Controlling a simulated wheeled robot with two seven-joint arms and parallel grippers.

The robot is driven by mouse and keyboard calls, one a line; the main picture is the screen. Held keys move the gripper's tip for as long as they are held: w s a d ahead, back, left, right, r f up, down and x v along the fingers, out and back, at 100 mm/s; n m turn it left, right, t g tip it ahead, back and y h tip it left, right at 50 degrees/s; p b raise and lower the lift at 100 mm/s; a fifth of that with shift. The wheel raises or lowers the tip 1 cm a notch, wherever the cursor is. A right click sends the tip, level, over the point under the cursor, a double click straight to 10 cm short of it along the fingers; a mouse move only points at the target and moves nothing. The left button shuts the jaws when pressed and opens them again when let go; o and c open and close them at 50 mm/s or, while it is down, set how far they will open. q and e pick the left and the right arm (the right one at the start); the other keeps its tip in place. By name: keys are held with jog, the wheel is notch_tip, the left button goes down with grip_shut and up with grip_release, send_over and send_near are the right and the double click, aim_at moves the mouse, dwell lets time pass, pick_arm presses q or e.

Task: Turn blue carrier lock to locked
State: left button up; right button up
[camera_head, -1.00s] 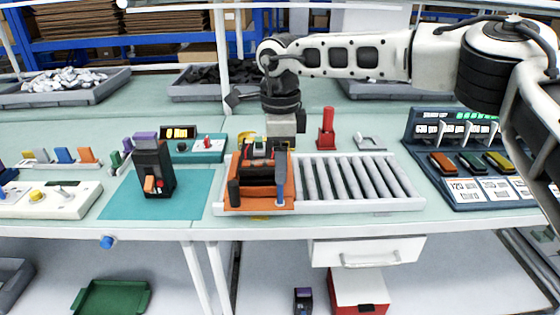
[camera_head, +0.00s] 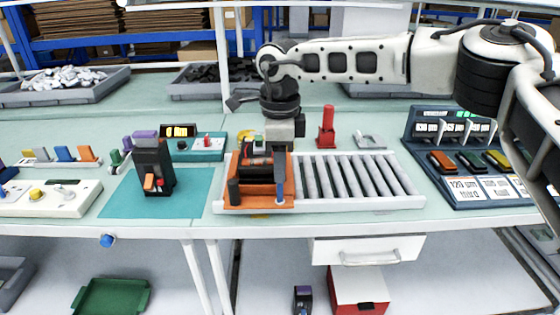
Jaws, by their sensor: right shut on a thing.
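The orange carrier (camera_head: 243,203) sits at the left end of the roller track and holds a dark breaker (camera_head: 257,172). My left gripper is not in view.
The rollers (camera_head: 360,178) to the right are empty. A black test unit (camera_head: 153,168) stands on the teal mat (camera_head: 193,195) at left. A red post (camera_head: 326,128) stands behind the track. A dark panel with coloured blocks (camera_head: 462,170) is at right.

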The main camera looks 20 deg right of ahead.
jog(key=m, duration=0.4)
jog(key=shift+m+b, duration=0.3)
jog(key=shift+b, duration=0.05)
jog(key=m, duration=0.4)
jog(key=shift+m+b, duration=0.3)
jog(key=shift+b, duration=0.05)
jog(key=m, duration=0.4)
jog(key=shift+b, duration=0.3)
jog(key=shift+r+m, duration=0.1)
jog(key=shift+m, duration=2)
jog(key=shift+w, duration=0.1)
jog(key=o, duration=1)
notch_tip(320, 180, up, 16)
jog(key=shift+f, duration=0.1)
